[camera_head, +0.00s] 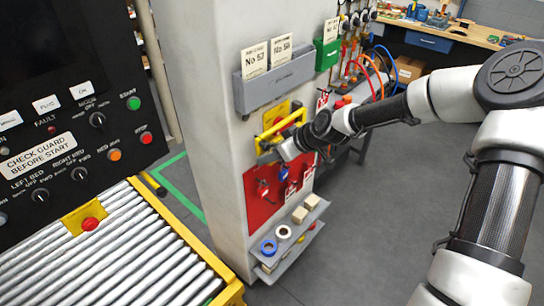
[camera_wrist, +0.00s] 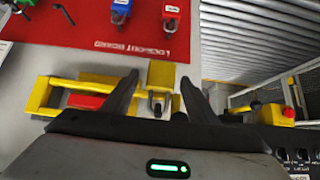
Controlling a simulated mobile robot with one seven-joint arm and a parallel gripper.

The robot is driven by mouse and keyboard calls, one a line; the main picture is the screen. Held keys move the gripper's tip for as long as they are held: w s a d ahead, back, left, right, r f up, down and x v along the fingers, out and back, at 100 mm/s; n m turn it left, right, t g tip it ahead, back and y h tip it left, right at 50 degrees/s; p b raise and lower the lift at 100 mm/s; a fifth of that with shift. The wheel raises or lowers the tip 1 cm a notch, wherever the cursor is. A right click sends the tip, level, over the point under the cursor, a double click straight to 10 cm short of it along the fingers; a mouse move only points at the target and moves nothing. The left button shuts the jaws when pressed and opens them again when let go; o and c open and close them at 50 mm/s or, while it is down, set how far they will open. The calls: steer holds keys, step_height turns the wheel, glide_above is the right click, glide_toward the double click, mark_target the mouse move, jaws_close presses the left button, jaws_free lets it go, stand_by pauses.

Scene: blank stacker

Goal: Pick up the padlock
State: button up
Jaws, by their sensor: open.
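In the wrist view a yellow padlock (camera_wrist: 161,73) with a grey shackle shows between the two dark fingers of my gripper (camera_wrist: 159,80). The view is upside down, and the shackle points to the picture's bottom. The fingers stand apart on either side, with a visible gap to each; I cannot tell the depth. A blue padlock (camera_wrist: 121,6) and a red padlock (camera_wrist: 171,11) hang on the red lockout board (camera_wrist: 70,22). In the head view my gripper (camera_head: 267,152) is at the pillar, just above the red board (camera_head: 255,213); the yellow padlock is not clearly visible there.
A yellow bar frame (camera_head: 283,124) is fixed to the pillar (camera_head: 190,60) beside my gripper. Below the board a grey shelf (camera_head: 310,218) holds tape rolls and small blocks. A roller conveyor (camera_head: 110,260) and control panel (camera_head: 60,130) stand left. Floor at right is clear.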

steer(key=shift+a+f, duration=0.1)
steer(key=shift+f, duration=0.05)
steer(key=c, duration=1.2)
steer(key=shift+d+r, duration=0.2)
steer(key=shift+r, duration=0.1)
steer(key=s+d+r+p, duration=0.2)
steer(key=d, duration=0.1)
steer(key=s+d+r+p, duration=0.3)
steer(key=d, duration=0.1)
steer(key=s+d+r+p, duration=0.2)
steer(key=s+d, duration=0.1)
steer(key=shift+s+d+r+p, duration=0.25)
steer(key=shift+d+p, duration=0.05)
steer(key=shift+d, duration=0.05)
